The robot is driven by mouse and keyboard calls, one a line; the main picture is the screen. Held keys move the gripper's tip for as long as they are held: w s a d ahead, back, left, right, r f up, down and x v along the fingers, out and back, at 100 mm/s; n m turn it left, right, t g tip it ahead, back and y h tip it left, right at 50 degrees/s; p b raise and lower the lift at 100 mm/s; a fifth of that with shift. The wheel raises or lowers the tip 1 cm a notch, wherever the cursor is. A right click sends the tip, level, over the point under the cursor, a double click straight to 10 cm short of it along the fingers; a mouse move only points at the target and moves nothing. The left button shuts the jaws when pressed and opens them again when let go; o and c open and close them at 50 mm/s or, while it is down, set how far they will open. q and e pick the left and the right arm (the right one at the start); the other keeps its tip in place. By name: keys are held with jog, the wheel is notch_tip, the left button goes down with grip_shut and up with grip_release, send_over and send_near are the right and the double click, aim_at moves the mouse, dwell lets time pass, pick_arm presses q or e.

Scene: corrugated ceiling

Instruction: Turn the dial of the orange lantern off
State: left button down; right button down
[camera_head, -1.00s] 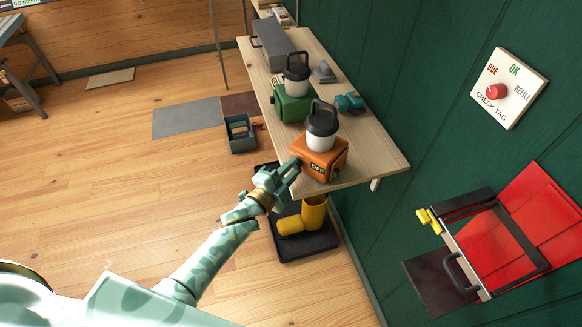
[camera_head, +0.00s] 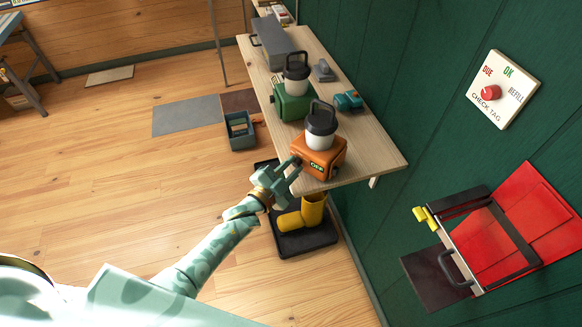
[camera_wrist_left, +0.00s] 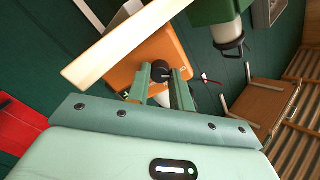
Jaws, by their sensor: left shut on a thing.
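The orange lantern (camera_head: 329,164), with a white globe, dark cap and black handle, stands upright at the near end of the wooden shelf (camera_head: 376,147). A small label shows on its front, too small to read surely. In the left wrist view the lantern's orange body (camera_wrist_left: 176,47) lies ahead, with its round black dial (camera_wrist_left: 160,71) between my fingertips. My left gripper (camera_head: 297,164) reaches the lantern's left side and is shut on the dial; it also shows in the left wrist view (camera_wrist_left: 163,79). My right gripper is not in view.
A green lantern (camera_head: 293,104) stands just behind the orange one, with a teal object (camera_head: 348,101) to its right. Yellow boots (camera_head: 291,223) stand on a black tray below the shelf. A green wall with a dial plate (camera_head: 507,88) and red case (camera_head: 520,220) lies right.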

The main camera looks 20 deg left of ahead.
pick_arm(q)
jog(key=shift+f, duration=0.1)
jog(key=c, duration=1.2)
grip_release()
jog(key=shift+c, duration=0.2)
jog(key=p+v, duration=0.1)
jog(key=v, duration=1.5)
jog(key=shift+s+p, duration=0.2)
jog(key=shift+p, duration=0.1)
